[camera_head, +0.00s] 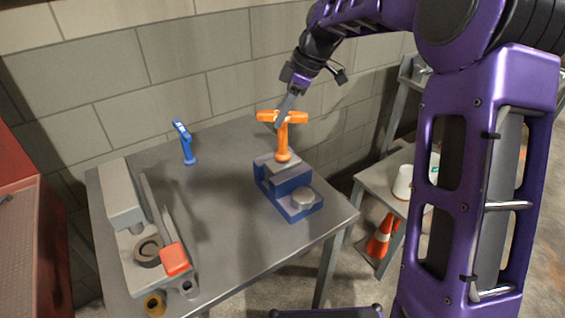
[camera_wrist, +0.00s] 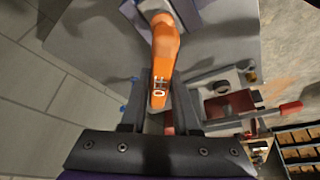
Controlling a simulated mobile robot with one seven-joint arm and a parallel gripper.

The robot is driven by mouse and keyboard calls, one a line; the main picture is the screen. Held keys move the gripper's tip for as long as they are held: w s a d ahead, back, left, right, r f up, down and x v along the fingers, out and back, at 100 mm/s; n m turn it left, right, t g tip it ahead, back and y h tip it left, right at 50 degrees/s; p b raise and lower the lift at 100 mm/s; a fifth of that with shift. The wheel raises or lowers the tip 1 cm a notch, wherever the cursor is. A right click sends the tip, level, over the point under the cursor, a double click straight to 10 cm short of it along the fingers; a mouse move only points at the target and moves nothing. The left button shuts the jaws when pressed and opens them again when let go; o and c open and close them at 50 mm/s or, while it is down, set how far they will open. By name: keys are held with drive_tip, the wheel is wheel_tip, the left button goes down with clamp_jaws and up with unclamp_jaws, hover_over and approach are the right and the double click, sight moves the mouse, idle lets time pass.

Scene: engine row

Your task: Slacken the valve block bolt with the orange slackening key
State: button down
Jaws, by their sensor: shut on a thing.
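The orange slackening key (camera_head: 283,140), a T-shaped tool, stands upright with its lower end on the valve block (camera_head: 289,207). The block is blue with grey parts and a round grey disc at its front. My gripper (camera_head: 284,117) reaches down from above and is shut on the key's crossbar. In the wrist view, the orange key (camera_wrist: 165,50) runs up between the two fingers, with white markings on its bar. The bolt is hidden under the key's lower end, so I cannot tell how it is seated. A blue T-shaped key (camera_head: 185,143) stands apart, at the table's back left.
The grey table (camera_head: 225,200) is clear between the blue key and the block. A grey fixture (camera_head: 125,195) with a red-orange part (camera_head: 174,260) fills its left side. A wall stands close behind. A side shelf at right carries a white cup (camera_head: 403,182); an orange cone (camera_head: 380,237) is below.

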drive_tip(key=m+t+b, duration=0.1)
drive_tip(key=m, duration=0.3)
drive_tip(key=shift+t, duration=0.3)
drive_tip(key=m+t+h+b, duration=0.1)
drive_tip(key=m, duration=0.2)
drive_tip(key=shift+a+r, duration=0.1)
drive_tip(key=m, duration=0.2)
drive_tip(key=m+t+h, duration=0.1)
drive_tip(key=m, duration=0.1)
drive_tip(key=shift+r+m+h, duration=0.1)
drive_tip(key=shift+m+h, duration=0.2)
drive_tip(key=shift+w+m+h, duration=0.1)
drive_tip(key=shift+m+h, duration=0.4)
drive_tip(key=shift+m, duration=1)
drive_tip(key=shift+p, duration=0.3)
